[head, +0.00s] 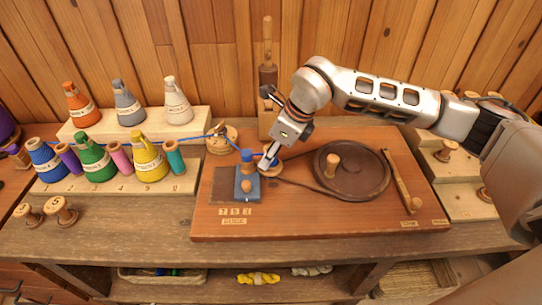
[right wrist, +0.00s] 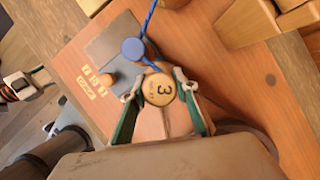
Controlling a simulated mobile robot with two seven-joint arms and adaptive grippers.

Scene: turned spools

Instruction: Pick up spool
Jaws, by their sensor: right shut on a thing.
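My right gripper (head: 270,158) comes down over the winding board from the right, its jaws around a small wooden spool (head: 275,170). In the right wrist view my right gripper (right wrist: 162,95) is shut on the spool (right wrist: 159,90), with one green-padded finger on each side. The spool's round pale end faces the camera and carries a dark 3. A blue thread (right wrist: 150,18) comes past a blue knob (right wrist: 133,49) to the spool. I cannot tell whether the spool is clear of the board.
The winding board (head: 320,222) has a dark wheel (head: 355,180) and a grey-blue block (head: 247,188) close to my gripper. A lever (head: 402,180) stands at right. Coloured thread cones (head: 95,155) fill a stepped rack at left. Two numbered spools (head: 61,208) lie in front of it.

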